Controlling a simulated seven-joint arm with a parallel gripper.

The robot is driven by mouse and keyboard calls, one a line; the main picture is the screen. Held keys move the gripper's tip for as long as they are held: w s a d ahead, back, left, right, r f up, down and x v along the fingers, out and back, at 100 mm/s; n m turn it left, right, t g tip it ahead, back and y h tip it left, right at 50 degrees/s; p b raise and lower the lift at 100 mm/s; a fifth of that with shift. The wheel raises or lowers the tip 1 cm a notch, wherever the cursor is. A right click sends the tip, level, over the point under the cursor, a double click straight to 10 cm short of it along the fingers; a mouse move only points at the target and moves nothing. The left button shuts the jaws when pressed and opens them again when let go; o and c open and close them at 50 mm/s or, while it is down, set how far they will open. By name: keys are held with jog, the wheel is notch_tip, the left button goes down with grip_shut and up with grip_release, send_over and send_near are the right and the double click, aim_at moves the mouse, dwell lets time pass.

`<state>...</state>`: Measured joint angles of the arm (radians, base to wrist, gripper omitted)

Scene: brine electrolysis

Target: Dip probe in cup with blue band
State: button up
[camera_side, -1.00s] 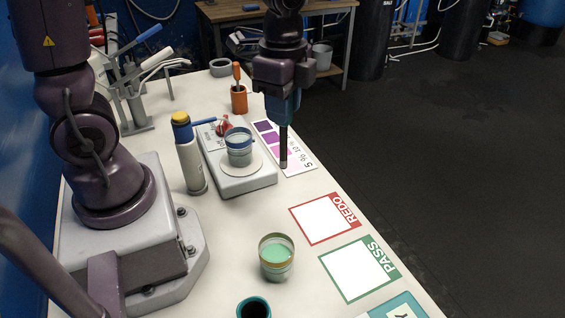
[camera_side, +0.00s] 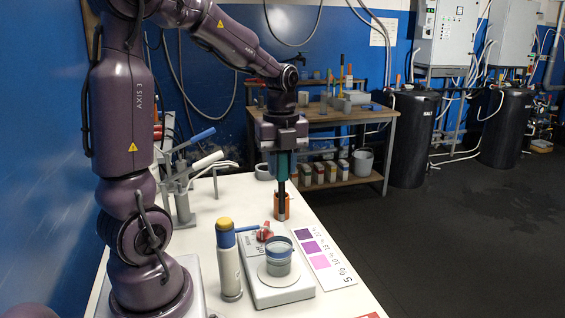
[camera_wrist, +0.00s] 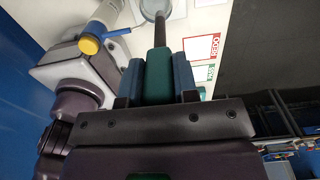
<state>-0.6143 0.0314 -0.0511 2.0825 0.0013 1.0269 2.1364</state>
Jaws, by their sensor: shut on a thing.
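My gripper (camera_side: 281,176) is shut on the teal handle of the probe (camera_side: 282,199), which hangs upright with its dark shaft down. The handle (camera_wrist: 158,75) also shows between the blue fingers in the wrist view. The cup with the blue band (camera_side: 279,259) stands upright on the pale flat device (camera_side: 257,291). In the side view the probe tip shows above the cup in the picture, overlapping the orange holder (camera_side: 289,206). The tip looks clear of the cup; its exact depth I cannot tell. A cup (camera_wrist: 152,9) shows at the top edge of the wrist view.
A bottle with a yellow cap (camera_side: 229,270) stands left of the device. A purple-pink colour card (camera_side: 318,257) lies to its right. A lever stand (camera_side: 183,200) is at the back left. REDO (camera_wrist: 201,48) and PASS (camera_wrist: 201,75) squares show in the wrist view.

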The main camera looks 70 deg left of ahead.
aim_at(281, 220)
jog(key=shift+f, duration=4.8)
jog(key=shift+r, duration=5.55)
